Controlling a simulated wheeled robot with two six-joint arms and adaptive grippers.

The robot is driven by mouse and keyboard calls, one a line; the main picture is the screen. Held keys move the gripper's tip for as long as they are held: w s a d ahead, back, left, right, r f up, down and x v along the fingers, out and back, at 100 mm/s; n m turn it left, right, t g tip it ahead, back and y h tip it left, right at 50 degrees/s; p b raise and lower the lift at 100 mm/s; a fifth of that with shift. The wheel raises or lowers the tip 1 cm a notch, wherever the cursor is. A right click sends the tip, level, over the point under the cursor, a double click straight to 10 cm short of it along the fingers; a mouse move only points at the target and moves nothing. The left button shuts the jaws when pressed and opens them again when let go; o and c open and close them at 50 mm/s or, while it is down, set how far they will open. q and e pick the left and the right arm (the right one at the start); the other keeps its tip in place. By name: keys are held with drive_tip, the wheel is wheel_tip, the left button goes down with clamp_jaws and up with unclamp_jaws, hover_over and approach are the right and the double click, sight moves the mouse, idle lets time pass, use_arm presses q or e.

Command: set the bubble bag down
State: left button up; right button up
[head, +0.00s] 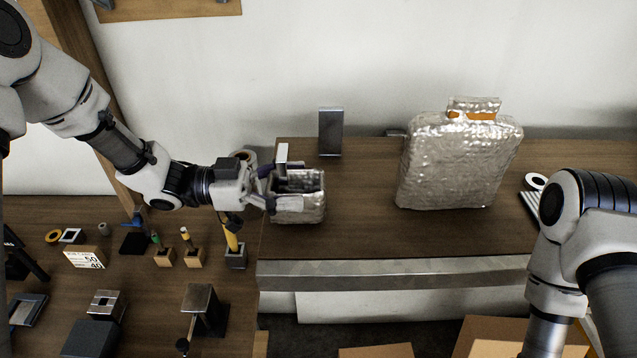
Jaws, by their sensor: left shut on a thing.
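The bubble bag (299,212) is a small, silvery, crinkled pouch with an open top. It is at the left end of the raised wooden bench top, upright. My left gripper (284,190) comes in from the left and is shut on the bag at its left side, with fingers across its upper part. Whether the bag's bottom touches the bench top (360,225) is hard to tell. Part of the bag is hidden by the fingers. My right arm shows at the lower right, but its gripper is out of the picture.
A large silvery wrapped case (458,165) with an orange handle stands on the bench at the right. A grey metal block (330,132) stands behind the bag. A white roll (536,181) lies far right. The bench middle is clear. A lower table (140,290) at left holds small tools.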

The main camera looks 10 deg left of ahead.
sight(317, 189)
use_arm(q)
drive_tip(key=d, duration=0.2)
drive_tip(key=w+d+p, duration=0.1)
drive_tip(key=d, duration=0.1)
drive_tip(key=shift+d+p, duration=0.2)
drive_tip(key=shift+p, duration=0.1)
drive_tip(key=shift+f, duration=0.2)
drive_tip(key=shift+a+f, duration=0.1)
drive_tip(key=shift+a, duration=0.05)
drive_tip(key=shift+f, duration=0.2)
drive_tip(key=o, duration=1.1)
drive_tip(key=shift+s, duration=0.1)
drive_tip(key=shift+r, duration=0.1)
